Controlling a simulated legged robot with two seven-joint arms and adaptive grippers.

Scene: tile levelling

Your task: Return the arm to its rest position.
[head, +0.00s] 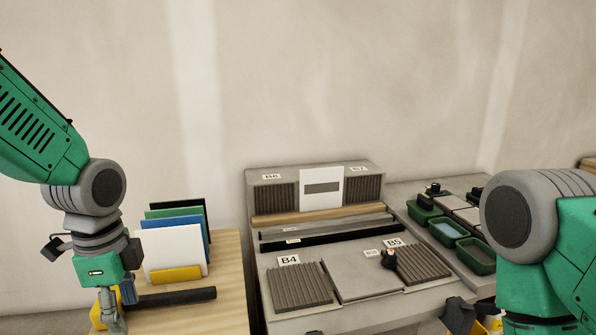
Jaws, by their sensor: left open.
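My left arm comes in from the left and hangs down in front of the wooden side table. My left gripper (113,314) is open, with its fingertips low near the bottom edge of the picture. A yellow thing shows beside its fingers, and I cannot tell whether they touch. My right arm (510,225) is at the right edge, bent downward over the right side of the bench. Its gripper's fingers are below the picture.
The wooden table (232,270) holds a rack of coloured sheets (172,250) and a black bar (178,297). A wall stands behind.

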